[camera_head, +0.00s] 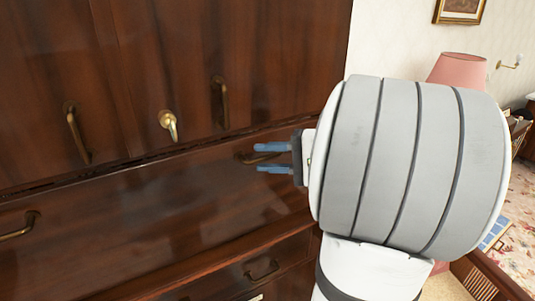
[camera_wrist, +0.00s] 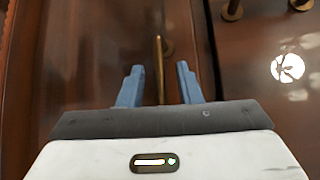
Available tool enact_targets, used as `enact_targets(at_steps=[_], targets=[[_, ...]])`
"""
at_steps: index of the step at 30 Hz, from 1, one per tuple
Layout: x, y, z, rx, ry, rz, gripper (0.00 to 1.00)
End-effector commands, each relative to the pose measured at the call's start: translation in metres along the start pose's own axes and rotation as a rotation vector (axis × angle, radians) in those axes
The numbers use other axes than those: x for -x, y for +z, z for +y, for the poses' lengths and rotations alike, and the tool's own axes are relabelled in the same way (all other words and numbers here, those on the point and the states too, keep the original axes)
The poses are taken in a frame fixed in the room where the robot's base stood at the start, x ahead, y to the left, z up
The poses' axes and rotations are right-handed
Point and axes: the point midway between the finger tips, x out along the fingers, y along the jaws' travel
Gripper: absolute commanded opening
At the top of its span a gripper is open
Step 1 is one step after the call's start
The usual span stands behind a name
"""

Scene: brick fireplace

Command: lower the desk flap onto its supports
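The desk flap (camera_head: 170,205) looks like the wide, glossy dark-wood front panel below the cabinet doors. It appears closed, nearly upright, and no supports show. It has a brass handle (camera_head: 22,228) at the left and a brass handle (camera_head: 246,158) at the right, partly hidden by my gripper. My gripper (camera_head: 257,158) is at the right handle, its two blue fingers apart. In the wrist view, the brass handle bar (camera_wrist: 158,60) stands between the open fingers of my gripper (camera_wrist: 160,72), with a gap visible on both sides.
Upper doors (camera_head: 190,60) carry vertical brass handles (camera_head: 220,102) and a brass knob (camera_head: 168,124) just above the seam. A drawer (camera_head: 225,280) with a brass pull lies below the panel.

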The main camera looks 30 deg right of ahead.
Motion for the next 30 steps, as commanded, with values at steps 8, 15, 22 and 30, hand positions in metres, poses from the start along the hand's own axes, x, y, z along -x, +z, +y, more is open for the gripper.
enact_targets(at_steps=[8,15,22,30], targets=[[-0.0047,0.0001,0.0006,-0.001,0.001,0.0,0.31],[-0.0047,0.0003,0.0005,-0.001,0.001,-0.001,0.17],[-0.0048,0.0004,0.0005,-0.001,0.001,-0.001,0.0],[-0.0049,0.0005,0.0006,-0.001,0.001,-0.002,0.0]])
